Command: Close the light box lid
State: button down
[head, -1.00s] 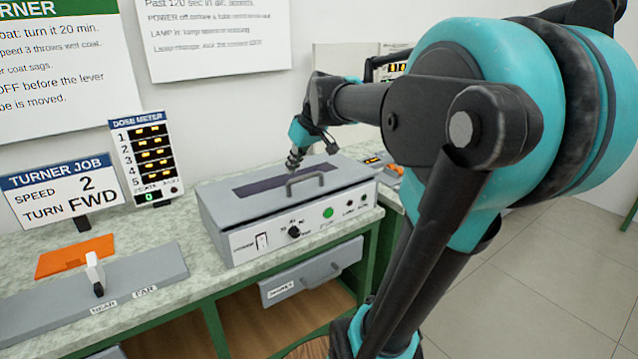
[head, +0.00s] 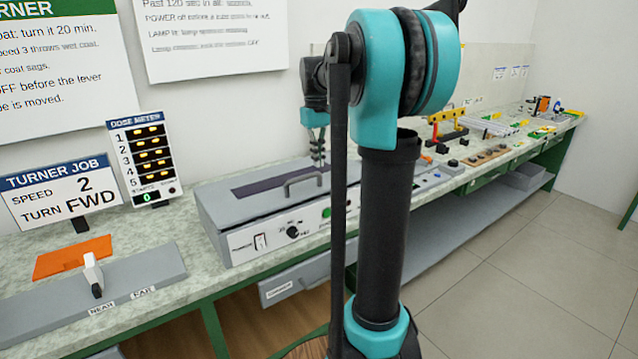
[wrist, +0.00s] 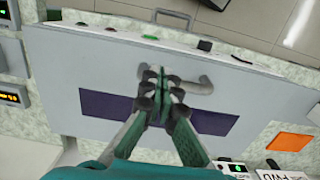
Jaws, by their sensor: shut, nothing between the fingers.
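The light box (head: 262,236) is a grey box on the counter with switches, a knob and a green button on its front. Its grey lid (head: 235,208), with a dark purple panel and a grey bar handle (head: 303,181), lies flat on top with no gap that I can see. The lid (wrist: 260,80) also fills much of the wrist view. My gripper (head: 318,162) is shut and empty over the lid, behind the handle in the head view. In the wrist view my gripper (wrist: 157,70) overlaps one end of the handle (wrist: 190,87); I cannot tell whether they touch.
A dose meter (head: 141,158) and a turner job sign (head: 62,193) stand left of the box. An orange plate (head: 73,257) and a grey plate with a white lever (head: 92,272) lie nearer. A drawer (head: 290,287) sits below. More stations line the counter at right.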

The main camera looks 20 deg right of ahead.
aim_at(320, 192)
jog(key=f, duration=0.8)
jog(key=shift+s+d, duration=0.1)
jog(key=shift+s, duration=0.1)
jog(key=shift+s+f+t, duration=0.15)
jog(key=shift+f+t, duration=0.1)
jog(key=shift+f, duration=0.4)
jog(key=shift+s+f+t, duration=0.15)
jog(key=shift+f+t, duration=0.1)
jog(key=shift+f, duration=0.35)
